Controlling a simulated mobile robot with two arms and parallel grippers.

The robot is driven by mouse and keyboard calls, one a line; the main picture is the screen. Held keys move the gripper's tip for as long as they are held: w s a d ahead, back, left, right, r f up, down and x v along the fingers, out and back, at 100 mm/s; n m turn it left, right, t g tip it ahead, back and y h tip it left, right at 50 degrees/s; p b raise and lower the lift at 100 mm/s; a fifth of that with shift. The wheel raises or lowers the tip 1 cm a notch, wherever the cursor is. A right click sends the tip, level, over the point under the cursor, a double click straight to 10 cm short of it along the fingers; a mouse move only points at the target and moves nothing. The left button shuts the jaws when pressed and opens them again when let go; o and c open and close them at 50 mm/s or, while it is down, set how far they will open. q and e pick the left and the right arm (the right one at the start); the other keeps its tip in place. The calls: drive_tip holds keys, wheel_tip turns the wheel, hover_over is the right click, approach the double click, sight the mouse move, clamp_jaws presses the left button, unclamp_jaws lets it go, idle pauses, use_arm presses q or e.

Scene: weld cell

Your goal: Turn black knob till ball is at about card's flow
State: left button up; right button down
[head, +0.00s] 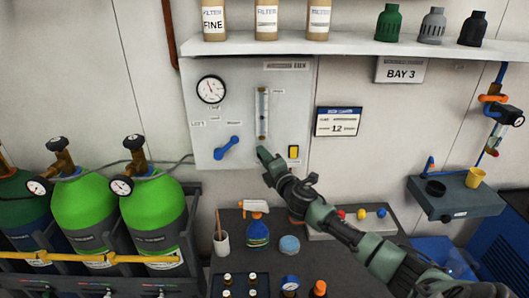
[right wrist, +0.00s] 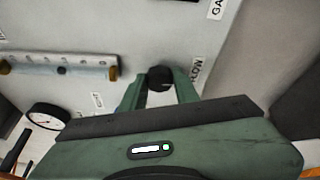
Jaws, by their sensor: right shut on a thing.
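The flow tube (head: 262,113) stands upright on the grey panel (head: 203,150). It also shows in the right wrist view (right wrist: 88,70), with a small dark spot near its middle that may be the ball. The black knob (right wrist: 160,76) sits below the tube beside a FLOW label; in the head view my gripper hides it. My right gripper (head: 266,157) is shut on the black knob, a finger on each side in the right wrist view (right wrist: 160,92). The card (head: 338,122) hangs right of the panel and reads 12. My left gripper is not in view.
A round gauge (head: 211,89), a blue lever (head: 228,147) and a yellow switch (head: 293,152) are on the panel. A shelf (head: 350,43) runs above. Green gas cylinders (head: 150,208) stand left. A spray bottle (head: 257,232) and a blue-grey ball (head: 289,244) are on the bench below.

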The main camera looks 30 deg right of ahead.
drive_tip(key=shift+f, duration=0.15)
idle(0.3)
drive_tip(key=c, duration=1.1)
unclamp_jaws()
drive_tip(key=shift+a, duration=0.1)
drive_tip(key=shift+o, duration=0.2)
drive_tip(key=s+a+b, duration=0.1)
drive_tip(key=s+b, duration=0.1)
drive_tip(key=s, duration=0.5)
drive_tip(key=shift+s+r, duration=0.2)
drive_tip(key=shift+s, duration=0.15)
drive_tip(key=shift+a, duration=0.1)
